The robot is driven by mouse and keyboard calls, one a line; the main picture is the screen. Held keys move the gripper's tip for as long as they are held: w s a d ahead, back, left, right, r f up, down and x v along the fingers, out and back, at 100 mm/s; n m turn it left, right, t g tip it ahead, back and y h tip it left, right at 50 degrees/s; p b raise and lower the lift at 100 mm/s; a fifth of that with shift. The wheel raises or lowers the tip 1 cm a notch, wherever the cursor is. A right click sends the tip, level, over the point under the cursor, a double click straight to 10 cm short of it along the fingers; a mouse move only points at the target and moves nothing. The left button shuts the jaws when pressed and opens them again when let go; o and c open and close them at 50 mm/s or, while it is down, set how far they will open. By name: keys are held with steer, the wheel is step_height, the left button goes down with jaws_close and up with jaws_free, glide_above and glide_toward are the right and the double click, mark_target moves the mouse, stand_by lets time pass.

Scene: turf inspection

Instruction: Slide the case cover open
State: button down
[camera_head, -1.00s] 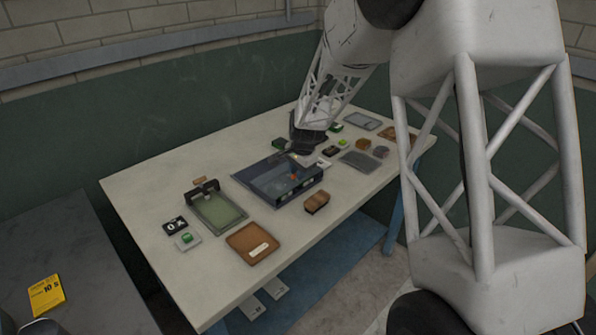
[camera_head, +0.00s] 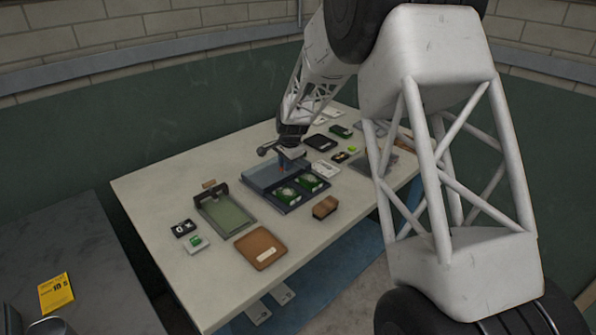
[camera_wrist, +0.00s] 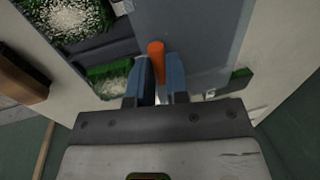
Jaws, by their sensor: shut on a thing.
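The dark blue case (camera_head: 290,208) lies on the table with its translucent cover (camera_head: 262,178) over its left, far part. The cover also shows in the wrist view (camera_wrist: 205,35). The near part of the case is uncovered and shows green turf samples (camera_head: 287,194) in compartments; turf (camera_wrist: 75,20) is also visible at upper left in the wrist view. An orange handle (camera_wrist: 156,52) stands up from the cover. My gripper (camera_wrist: 161,72) is shut on the orange handle, its blue fingers on either side. In the head view my gripper (camera_head: 285,162) is above the cover.
A green-floored tray (camera_head: 226,214) with a dark clip lies left of the case. A brown tray (camera_head: 262,250) and a brown block (camera_head: 325,207) lie in front. Several small items lie right and behind the case, including a white one (camera_head: 325,169). The table's left far area is clear.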

steer(key=shift+w+a, duration=1.05)
steer(key=shift+r, duration=0.1)
steer(key=c, duration=1.1)
jaws_free()
step_height(320, 180, up, 8)
steer(key=s+d, duration=0.1)
steer(key=shift+f, duration=0.25)
steer(key=shift+s, duration=0.1)
